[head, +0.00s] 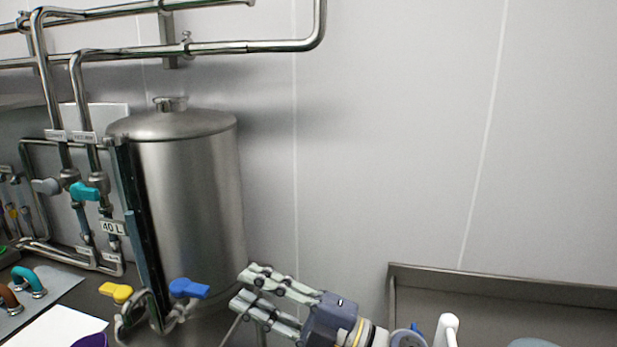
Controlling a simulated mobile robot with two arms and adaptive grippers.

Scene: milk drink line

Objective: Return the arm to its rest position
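My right gripper (241,288) is in the lower middle of the head view, with its arm coming in from the lower right. Its two pale fingers point left and stand apart, with nothing seen between them. The fingertips are to the right of a blue valve handle (188,288) at the foot of a steel tank (190,190). A gap shows between the fingertips and the handle in the picture. My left gripper is not in view.
Steel pipes (220,48) run above the tank. A teal valve handle (84,191), a grey one (46,186) and a yellow one (116,292) are at left. A steel basin or bench edge (500,282) is at lower right. The wall between is bare.

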